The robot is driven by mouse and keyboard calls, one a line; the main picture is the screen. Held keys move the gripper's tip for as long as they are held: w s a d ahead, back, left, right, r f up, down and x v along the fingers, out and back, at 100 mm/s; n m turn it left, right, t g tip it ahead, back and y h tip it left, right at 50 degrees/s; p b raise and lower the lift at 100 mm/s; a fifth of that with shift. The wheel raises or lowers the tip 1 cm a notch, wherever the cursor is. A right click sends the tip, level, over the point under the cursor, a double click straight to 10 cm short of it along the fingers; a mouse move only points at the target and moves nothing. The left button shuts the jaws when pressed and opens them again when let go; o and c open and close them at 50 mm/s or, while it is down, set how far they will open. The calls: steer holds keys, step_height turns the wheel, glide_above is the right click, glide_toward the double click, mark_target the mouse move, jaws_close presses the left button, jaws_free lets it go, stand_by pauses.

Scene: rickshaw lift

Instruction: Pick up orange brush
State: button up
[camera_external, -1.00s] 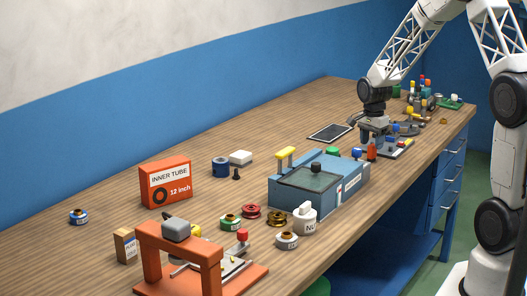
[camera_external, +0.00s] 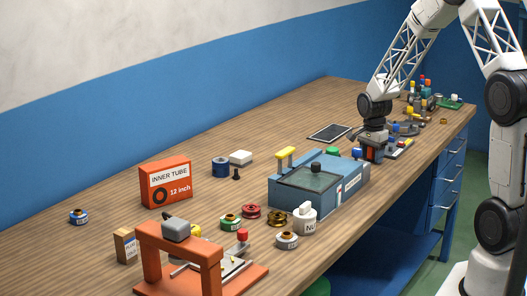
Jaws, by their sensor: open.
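My gripper (camera_external: 372,152) is low over the table, just behind the right end of the blue machine, and its jaws are open. A small orange-red thing, possibly the orange brush (camera_external: 373,155), shows at the fingers and is mostly hidden by them. I cannot tell its full shape, or whether the fingers touch it.
The blue machine (camera_external: 333,192) with a glass lid stands close in front of my gripper. A dark flat panel (camera_external: 329,133) lies to the left. Several small parts crowd the table to the right and behind. The table's left middle is mostly clear.

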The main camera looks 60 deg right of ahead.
steer(key=shift+c, duration=0.3)
steer(key=c, duration=0.9)
steer(key=shift+c, duration=0.2)
steer(key=shift+r, duration=0.1)
steer(key=shift+r, duration=0.75)
step_height(320, 180, up, 2)
steer(key=shift+r, duration=0.1)
steer(key=s+a, duration=0.2)
steer(key=s, duration=0.2)
steer(key=s+a, duration=0.3)
steer(key=s, duration=0.2)
steer(key=s+a+r, duration=0.1)
steer(key=s+a, duration=0.2)
steer(key=s, duration=0.1)
steer(key=shift+s, duration=0.4)
